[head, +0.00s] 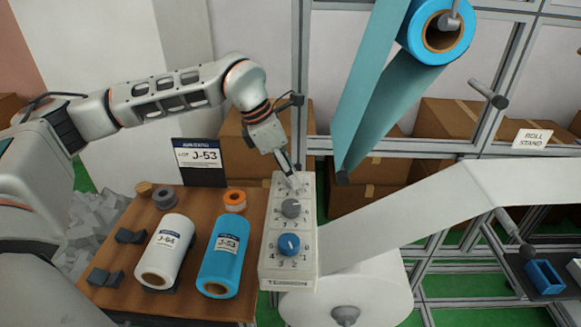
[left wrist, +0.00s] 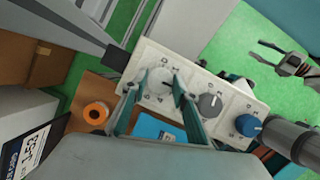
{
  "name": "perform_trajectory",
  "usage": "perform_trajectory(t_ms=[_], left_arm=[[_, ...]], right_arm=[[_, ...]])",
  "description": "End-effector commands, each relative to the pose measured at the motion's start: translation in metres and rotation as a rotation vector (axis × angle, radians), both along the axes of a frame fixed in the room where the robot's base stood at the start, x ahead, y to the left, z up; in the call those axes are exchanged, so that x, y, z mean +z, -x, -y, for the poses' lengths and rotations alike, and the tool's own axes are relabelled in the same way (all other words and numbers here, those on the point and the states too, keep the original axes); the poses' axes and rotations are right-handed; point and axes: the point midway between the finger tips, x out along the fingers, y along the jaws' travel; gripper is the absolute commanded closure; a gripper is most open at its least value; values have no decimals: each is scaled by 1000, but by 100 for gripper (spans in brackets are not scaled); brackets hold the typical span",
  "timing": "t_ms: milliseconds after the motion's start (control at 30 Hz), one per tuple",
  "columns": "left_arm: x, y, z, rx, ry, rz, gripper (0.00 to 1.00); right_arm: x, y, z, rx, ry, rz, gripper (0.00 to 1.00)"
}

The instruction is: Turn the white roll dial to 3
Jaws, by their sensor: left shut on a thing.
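A pale control box (head: 267,262) carries three dials in a row. The white dial (left wrist: 160,80) is at the far end, between the fingers of my left gripper (left wrist: 155,87), which is shut on it. In the head view my left gripper (head: 294,180) reaches down to the box's far end and largely hides the white dial. Its numerals are partly covered, so I cannot read its setting. The grey dial (head: 291,208) is in the middle and the blue dial (head: 289,244) is nearest. My right gripper (left wrist: 272,56) shows open and empty in the left wrist view.
A wooden table (head: 190,200) left of the box holds a white roll (head: 165,255), a blue roll (head: 226,258), an orange tape roll (head: 235,200) and a J-53 sign (head: 200,158). Film webs and a large white roll (head: 385,285) lie to the right.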

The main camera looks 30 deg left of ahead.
Motion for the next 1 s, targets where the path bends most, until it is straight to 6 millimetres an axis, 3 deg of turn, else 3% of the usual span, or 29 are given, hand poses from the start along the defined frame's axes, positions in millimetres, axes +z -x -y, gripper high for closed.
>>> perform_trajectory(t_ms=[267, 533, 1000], left_arm=[[3, -2, -1, -217, 0, 0, 93], [2, -2, -1, -349, -1, 2, 93], [1, -3, -1, -404, -2, 3, 93]], right_arm=[[22, 0, 1, 0, 3, -2, 60], [9, 10, 21, -27, 33, -47, 60], [8, 13, 22, -43, 29, -58, 60]])
